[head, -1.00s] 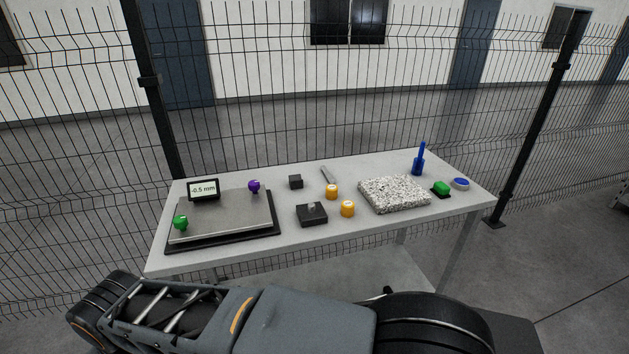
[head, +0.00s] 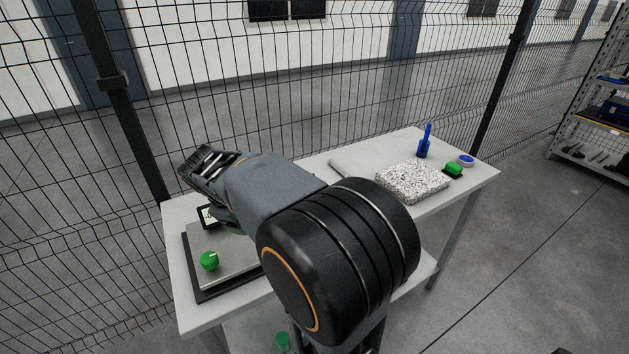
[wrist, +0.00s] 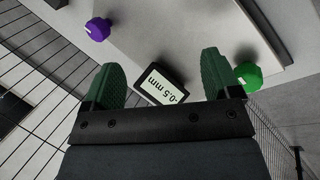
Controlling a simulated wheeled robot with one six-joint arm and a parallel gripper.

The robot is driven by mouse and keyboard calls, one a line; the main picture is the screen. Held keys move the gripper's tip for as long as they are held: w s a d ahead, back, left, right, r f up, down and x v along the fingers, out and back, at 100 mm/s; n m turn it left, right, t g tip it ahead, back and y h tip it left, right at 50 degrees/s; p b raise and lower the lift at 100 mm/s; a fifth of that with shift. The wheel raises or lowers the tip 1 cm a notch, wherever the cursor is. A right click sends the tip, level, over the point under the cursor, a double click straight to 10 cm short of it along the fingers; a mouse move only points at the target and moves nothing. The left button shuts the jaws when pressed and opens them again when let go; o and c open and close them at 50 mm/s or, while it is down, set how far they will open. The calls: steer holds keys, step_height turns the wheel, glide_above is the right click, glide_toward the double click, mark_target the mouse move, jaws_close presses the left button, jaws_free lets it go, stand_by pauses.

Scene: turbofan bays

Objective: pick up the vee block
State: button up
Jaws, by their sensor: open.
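No vee block can be made out in the views of this moment. My arm covers the middle of the table in the head view, where small dark blocks stood earlier. My gripper (wrist: 158,62) is open and empty in the wrist view, its two green fingers wide apart. A small display (wrist: 163,84) reading -0.5 mm shows between and below them; I cannot tell the height.
The grey table (head: 330,170) carries a metal plate with a green knob (head: 209,260) at left. A purple knob (wrist: 98,28) shows in the wrist view. At right are a speckled slab (head: 412,182), a blue upright tool (head: 424,145) and a green item (head: 453,169). Mesh fence stands behind.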

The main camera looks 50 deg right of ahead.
steer(key=w+d+n+g+h, duration=0.1)
steer(key=w+d, duration=0.1)
steer(key=d, duration=0.2)
steer(key=w+d+n+g+h+p, duration=0.1)
steer(key=w+d+n, duration=0.1)
steer(key=d, duration=0.3)
steer(key=w+d+n+g+h, duration=0.1)
steer(key=w+d+h, duration=0.1)
steer(key=w+d, duration=0.2)
steer(key=shift+w+d, duration=0.15)
steer(key=shift+d, duration=0.55)
steer(key=w+d+f+n+g+h+p, duration=0.2)
steer(key=w+d+n+g+h, duration=0.15)
steer(key=d, duration=0.75)
steer(key=shift+n+t+h, duration=0.35)
steer(key=shift+n, duration=0.2)
steer(key=f, duration=0.3)
steer(key=d+f, duration=0.1)
steer(key=f, duration=0.4)
steer(key=shift+w+d+f+p, duration=0.15)
steer(key=shift+d+f+p, duration=0.05)
steer(key=shift+f+p, duration=0.2)
steer(key=shift+p+x, duration=0.8)
steer(key=shift+x, duration=2.85)
steer(key=shift+r, duration=0.1)
steer(key=c, duration=1.3)
